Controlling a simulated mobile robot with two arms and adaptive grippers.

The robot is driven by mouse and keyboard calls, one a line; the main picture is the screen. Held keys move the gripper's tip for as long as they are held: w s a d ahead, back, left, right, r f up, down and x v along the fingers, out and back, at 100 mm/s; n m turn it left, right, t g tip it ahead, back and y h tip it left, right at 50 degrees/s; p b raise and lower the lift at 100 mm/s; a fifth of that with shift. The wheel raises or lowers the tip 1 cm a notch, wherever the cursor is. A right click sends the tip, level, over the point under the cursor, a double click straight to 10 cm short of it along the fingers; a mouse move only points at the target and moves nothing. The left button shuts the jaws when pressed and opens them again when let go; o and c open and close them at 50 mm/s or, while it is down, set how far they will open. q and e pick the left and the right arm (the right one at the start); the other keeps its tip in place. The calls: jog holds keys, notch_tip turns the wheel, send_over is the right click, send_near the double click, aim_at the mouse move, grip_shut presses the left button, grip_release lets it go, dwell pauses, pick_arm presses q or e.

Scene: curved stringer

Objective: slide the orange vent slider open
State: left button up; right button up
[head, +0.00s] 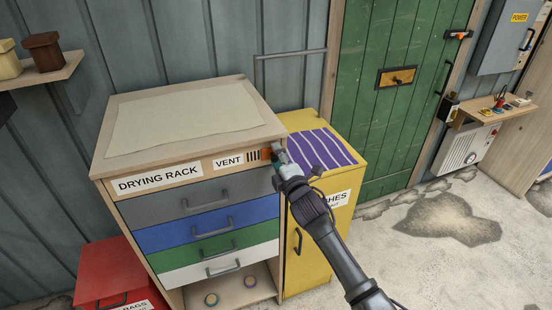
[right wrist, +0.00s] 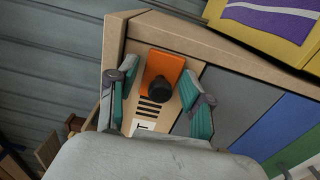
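The orange vent slider (right wrist: 165,65) is a small orange plate with a round black knob (right wrist: 158,88), on the top front strip of the drying rack cabinet (head: 120,168). In the head view the slider (head: 267,153) is partly hidden by my right gripper (head: 277,160). Dark vent slots (right wrist: 149,107) show beside the plate, by the VENT label (head: 228,162). In the right wrist view my right gripper (right wrist: 158,100) is open, with one teal finger on each side of the slider and knob. Whether a finger touches them I cannot tell. My left gripper is not in view.
Grey, blue, green and white drawers with handles lie below the strip. A yellow cabinet (head: 297,262) with a purple striped cloth (head: 320,149) stands close on the right. A red box (head: 105,272) stands at lower left. The floor at right is clear.

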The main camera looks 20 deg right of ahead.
jog(key=shift+f, duration=0.1)
jog(key=shift+s+a+f, duration=0.1)
jog(key=shift+s, duration=0.2)
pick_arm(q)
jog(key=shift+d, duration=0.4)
pick_arm(e)
jog(key=s, duration=1.1)
jog(key=shift+s+d, duration=0.15)
jog(key=shift+d, duration=0.2)
